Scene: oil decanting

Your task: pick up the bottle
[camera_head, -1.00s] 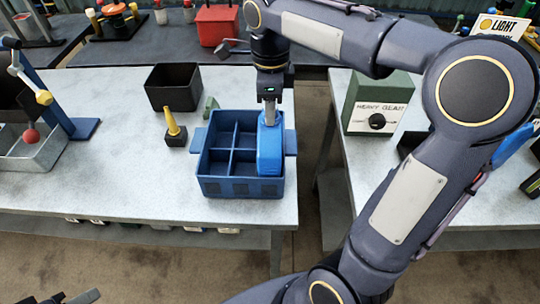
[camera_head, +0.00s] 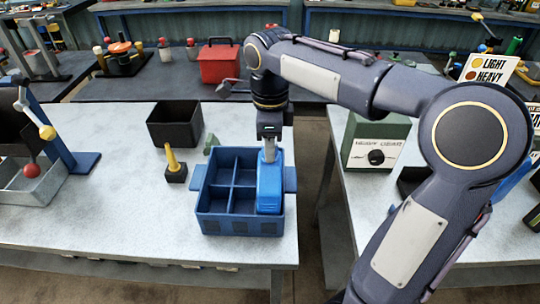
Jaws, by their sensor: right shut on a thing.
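A blue bottle (camera_head: 269,188) stands upright in the right side of the blue divided crate (camera_head: 238,222) on the white table. My right gripper (camera_head: 269,152) reaches down from above and is shut on the top of the bottle. The bottle's lower part is inside the crate, so I cannot tell whether it touches the crate floor. The crate's other compartments look empty. My left gripper does not show.
A green box with a dial (camera_head: 376,142) is on the right table, across a gap. The table's left front is clear.

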